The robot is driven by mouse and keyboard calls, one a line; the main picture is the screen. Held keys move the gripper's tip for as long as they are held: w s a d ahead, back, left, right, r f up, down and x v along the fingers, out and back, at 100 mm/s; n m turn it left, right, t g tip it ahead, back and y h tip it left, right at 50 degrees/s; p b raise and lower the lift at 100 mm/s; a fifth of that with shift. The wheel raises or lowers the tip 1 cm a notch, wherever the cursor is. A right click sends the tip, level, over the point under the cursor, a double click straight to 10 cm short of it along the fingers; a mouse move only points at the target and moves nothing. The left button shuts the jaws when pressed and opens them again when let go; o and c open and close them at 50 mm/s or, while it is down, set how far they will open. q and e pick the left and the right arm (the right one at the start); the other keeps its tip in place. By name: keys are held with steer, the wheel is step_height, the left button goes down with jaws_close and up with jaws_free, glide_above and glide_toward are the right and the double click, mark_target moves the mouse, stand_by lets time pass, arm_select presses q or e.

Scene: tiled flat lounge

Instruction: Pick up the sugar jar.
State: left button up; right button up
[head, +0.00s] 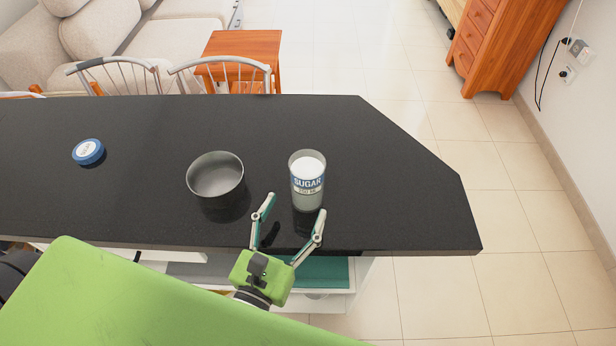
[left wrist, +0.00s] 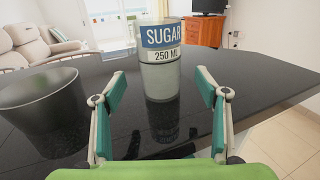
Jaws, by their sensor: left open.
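The sugar jar (head: 307,181) is a clear glass with white contents and a blue "SUGAR" label. It stands upright on the black countertop (head: 400,190), right of the grey pot. My left gripper (head: 296,205) is open at the counter's front edge, with its fingers pointing at the jar. In the left wrist view the jar (left wrist: 160,60) stands beyond and between the two open fingers (left wrist: 160,92). The fingers look apart from it, and nothing is held. My right gripper is not in view.
A dark grey pot (head: 216,176) stands close left of the jar. A blue-lidded tin (head: 88,152) lies farther left. The counter right of the jar is clear up to its angled edge. Chairs (head: 222,72) and a wooden side table (head: 240,44) stand behind the counter.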

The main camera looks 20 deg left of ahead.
mark_target(301, 196)
arm_select(q)
steer(key=w, duration=0.2)
steer(key=shift+w+d+p, duration=0.1)
steer(key=shift+w+p, duration=0.2)
steer(key=shift+w, duration=0.4)
steer(key=shift+w+p, duration=0.5)
steer(key=shift+w, duration=0.15)
steer(key=w, duration=0.1)
steer(key=w+p, duration=0.1)
steer(key=w, duration=0.1)
steer(key=shift+w+d+f, duration=0.1)
steer(key=shift+w+f, duration=0.1)
steer(key=shift+f, duration=0.1)
steer(key=shift+w+f, duration=0.1)
steer(key=shift+w, duration=0.15)
steer(key=c, duration=1.4)
steer(key=shift+c, duration=0.3)
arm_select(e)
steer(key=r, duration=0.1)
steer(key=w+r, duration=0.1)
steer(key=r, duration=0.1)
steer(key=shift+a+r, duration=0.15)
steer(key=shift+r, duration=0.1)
